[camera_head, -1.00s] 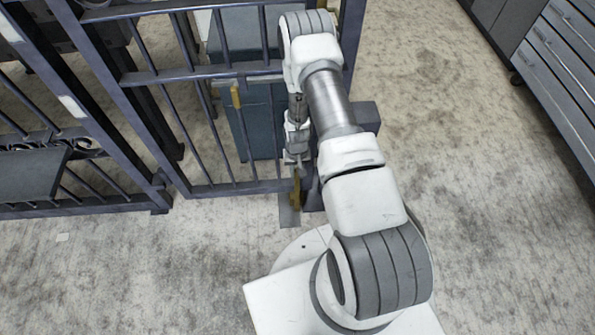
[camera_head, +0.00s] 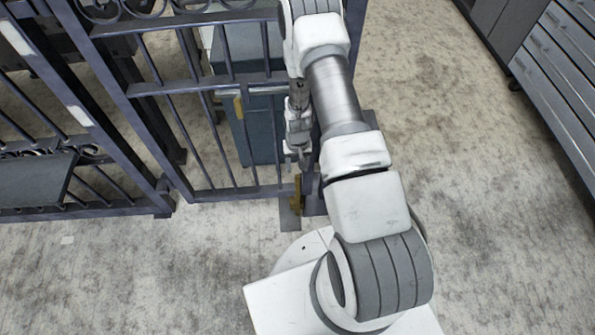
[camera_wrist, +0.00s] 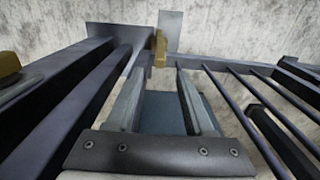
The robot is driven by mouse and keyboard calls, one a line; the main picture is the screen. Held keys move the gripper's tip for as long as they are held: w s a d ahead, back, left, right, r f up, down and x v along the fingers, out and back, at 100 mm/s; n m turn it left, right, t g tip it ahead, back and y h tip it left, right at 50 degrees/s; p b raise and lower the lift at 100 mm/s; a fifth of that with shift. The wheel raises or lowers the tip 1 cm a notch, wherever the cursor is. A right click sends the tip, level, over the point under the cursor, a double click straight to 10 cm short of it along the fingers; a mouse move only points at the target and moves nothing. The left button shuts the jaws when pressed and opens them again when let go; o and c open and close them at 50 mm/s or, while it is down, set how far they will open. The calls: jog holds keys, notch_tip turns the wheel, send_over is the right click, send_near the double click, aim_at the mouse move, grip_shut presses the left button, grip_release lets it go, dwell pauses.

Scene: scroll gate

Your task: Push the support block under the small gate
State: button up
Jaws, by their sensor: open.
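The small gate (camera_head: 215,190) is a dark barred panel hung in a larger metal frame, and its bars also show in the wrist view (camera_wrist: 225,100). A brass-coloured block (camera_head: 297,191) stands upright at the gate's lower right corner, on or against a flat grey plate (camera_head: 289,217). I cannot tell which of these is the support block. In the wrist view the brass block (camera_wrist: 160,48) and the grey plate (camera_wrist: 172,24) lie just beyond my fingertips. My gripper (camera_head: 303,163) is open and points down beside the gate's right post. In the wrist view its fingers (camera_wrist: 160,72) look empty.
A brass latch (camera_head: 239,107) sits on the gate's crossbar. A blue-grey box (camera_head: 258,130) stands behind the bars. The fixed fence (camera_head: 90,200) runs off to the left. Drawers (camera_head: 560,80) stand at the far right. The concrete floor (camera_head: 460,190) to the right is clear.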

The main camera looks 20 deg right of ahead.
notch_tip(320, 180, up, 9)
jog(key=p, duration=0.2)
dwell(0.3)
jog(key=t+h, duration=0.1)
jog(key=t, duration=0.3)
send_near(297, 182)
jog(key=b+x, duration=0.3)
jog(key=x, duration=0.4)
jog(key=b+x, duration=0.3)
jog(key=x, duration=0.4)
jog(key=shift+w+d+f+b, duration=0.1)
jog(key=shift+w+d+b, duration=0.15)
jog(key=shift+b, duration=0.05)
grip_shut()
dwell(0.9)
